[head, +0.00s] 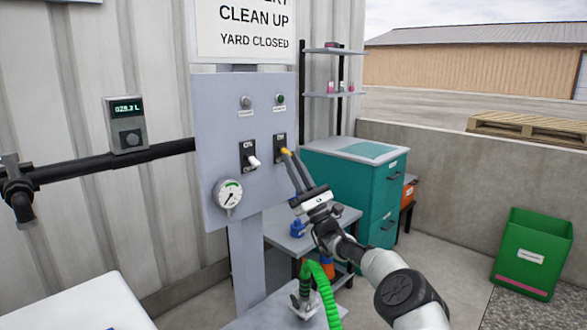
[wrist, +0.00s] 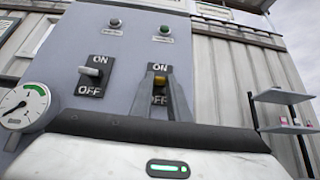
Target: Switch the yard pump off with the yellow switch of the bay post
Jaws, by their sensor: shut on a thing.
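The bay post's grey panel (head: 218,150) carries two ON/OFF switches. The yellow switch (head: 286,151) is the right one, and it also shows in the wrist view (wrist: 160,80). My gripper (head: 289,156) reaches up to it from the lower right, and its fingers close on the yellow lever. In the wrist view the fingers stand on both sides of the lever and partly cover its plate and the OFF mark. I cannot tell for certain whether the lever is up or down. A green lamp (head: 280,99) is above the yellow switch.
A white-lever switch (head: 253,161) is close on the left, under a grey lamp (head: 245,102). A gauge (head: 228,194) sits lower left on the panel. A teal cabinet (head: 345,190) and small shelves (head: 335,94) stand behind right. A green bin (head: 530,252) is at far right.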

